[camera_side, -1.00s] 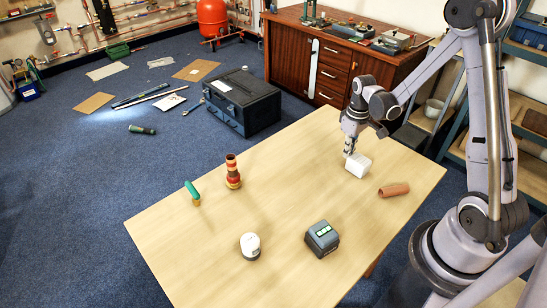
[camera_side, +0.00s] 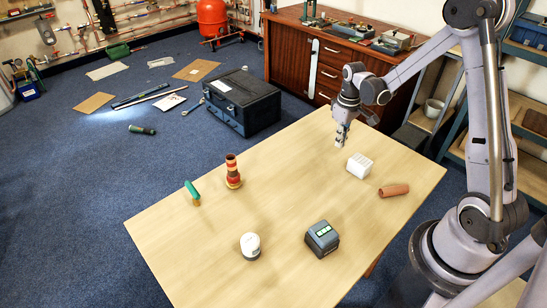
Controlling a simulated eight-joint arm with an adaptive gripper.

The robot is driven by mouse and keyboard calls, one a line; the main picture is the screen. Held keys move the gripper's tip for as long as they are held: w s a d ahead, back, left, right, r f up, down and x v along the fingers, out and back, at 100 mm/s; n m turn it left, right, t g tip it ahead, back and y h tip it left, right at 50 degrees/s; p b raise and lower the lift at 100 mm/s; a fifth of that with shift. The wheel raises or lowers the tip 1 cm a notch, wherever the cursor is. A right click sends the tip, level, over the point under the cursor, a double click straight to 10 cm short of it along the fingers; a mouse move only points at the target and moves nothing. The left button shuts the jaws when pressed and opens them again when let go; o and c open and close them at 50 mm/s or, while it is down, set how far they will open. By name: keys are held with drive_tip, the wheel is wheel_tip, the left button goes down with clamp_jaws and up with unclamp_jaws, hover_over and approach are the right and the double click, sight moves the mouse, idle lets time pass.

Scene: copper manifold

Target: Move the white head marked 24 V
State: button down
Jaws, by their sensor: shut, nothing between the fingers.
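A white rounded head (camera_side: 250,242) with a dark base stands upright at the front left of the table. A white ribbed block (camera_side: 359,166) lies at the right side of the table. I cannot read a 24 V marking on either. My gripper (camera_side: 340,143) is shut and empty above the table's far right part. It is up and left of the white block and apart from it, far from the rounded head.
On the wooden table (camera_side: 290,170) stand a green-handled valve (camera_side: 193,192), a stacked red and brass fitting (camera_side: 232,172), a dark grey device with green lights (camera_side: 322,238) and a copper tube (camera_side: 394,190). The table's middle is clear.

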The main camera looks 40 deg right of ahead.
drive_tip(key=s+a+r+t, duration=0.2)
drive_tip(key=a+r, duration=0.3)
drive_tip(key=r, duration=0.3)
drive_tip(key=s+a+r+t, duration=0.15)
drive_tip(key=a+r, duration=0.25)
drive_tip(key=r, duration=0.4)
drive_tip(key=s+a+r+t, duration=0.1)
drive_tip(key=s+a+t, duration=0.2)
drive_tip(key=s+a, duration=0.4)
drive_tip(key=shift+a+t, duration=0.35)
drive_tip(key=shift+a, duration=0.6)
